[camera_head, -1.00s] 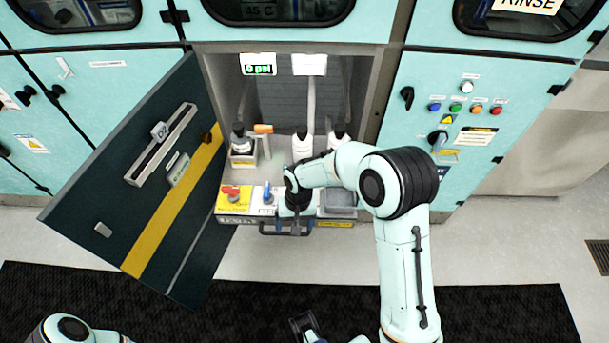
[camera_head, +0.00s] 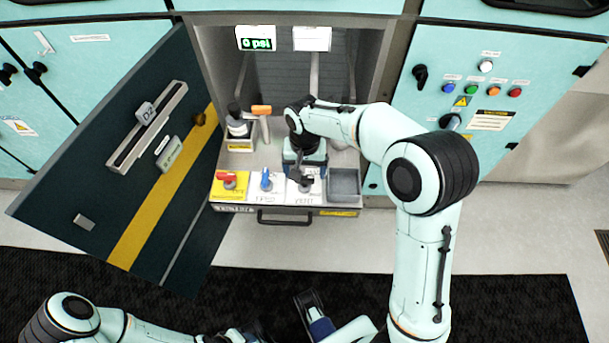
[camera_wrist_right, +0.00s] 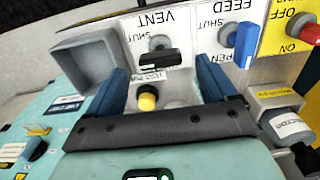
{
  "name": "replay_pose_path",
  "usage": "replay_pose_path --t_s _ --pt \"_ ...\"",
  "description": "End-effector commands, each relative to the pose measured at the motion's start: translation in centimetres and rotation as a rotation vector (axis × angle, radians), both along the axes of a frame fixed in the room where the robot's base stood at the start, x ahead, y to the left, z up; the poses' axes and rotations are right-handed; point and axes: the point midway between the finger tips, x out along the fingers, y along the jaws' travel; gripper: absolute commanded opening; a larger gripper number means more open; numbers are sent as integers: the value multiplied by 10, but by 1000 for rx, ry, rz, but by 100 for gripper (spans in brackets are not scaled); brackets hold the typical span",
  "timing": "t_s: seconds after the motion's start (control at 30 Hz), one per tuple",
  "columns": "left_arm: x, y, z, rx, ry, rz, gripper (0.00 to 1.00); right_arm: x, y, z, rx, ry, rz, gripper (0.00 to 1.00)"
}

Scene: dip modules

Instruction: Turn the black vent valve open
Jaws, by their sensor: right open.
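The black vent valve (camera_head: 306,181) sits on the white VENT panel at the drawer front. In the right wrist view its black handle (camera_wrist_right: 157,58) lies crosswise below the upside-down VENT label, with SHUT readable beside it. My right gripper (camera_head: 305,163) is over the panel, just behind the valve in the head view. In the wrist view the right gripper (camera_wrist_right: 165,82) is open, its blue fingers apart and empty, with the handle beyond the gap between them. My left gripper (camera_head: 312,312) is partly in view low in the head view; its jaws are unclear.
The blue feed valve (camera_head: 266,180) and red valve (camera_head: 229,180) stand left of the vent valve. A grey tray (camera_head: 345,184) is at its right. A yellow-topped plug (camera_wrist_right: 147,97) shows between my fingers. The dark door (camera_head: 150,150) hangs open at left. The display (camera_head: 256,44) reads 0 psi.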

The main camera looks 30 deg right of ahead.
Motion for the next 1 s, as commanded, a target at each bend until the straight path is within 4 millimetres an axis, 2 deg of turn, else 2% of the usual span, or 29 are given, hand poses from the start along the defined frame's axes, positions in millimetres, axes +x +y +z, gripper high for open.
replay_pose_path --t_s 0.03,0.2,0.57,0.6,0.67,0.7,0.77,1.0 --pt "0 0 -2 0 -2 0 43 -1 0 -10 -1 3 -1 85" --pt "1 0 -4 0 -6 1 43 0 0 -27 0 1 0 85" --pt "2 0 -4 1 -8 0 43 0 0 -32 0 -1 0 85" --pt "2 0 -4 1 -8 0 43 0 0 -32 0 -1 0 79" --pt "2 0 -4 1 -8 0 43 0 0 -32 0 -1 0 59" --pt "2 0 -4 1 -7 1 43 0 0 -32 0 -1 0 46" --pt "2 0 -4 1 -8 0 43 0 0 -32 0 -1 0 29" --pt "2 0 -4 1 -7 1 43 0 0 -31 0 0 12 29"
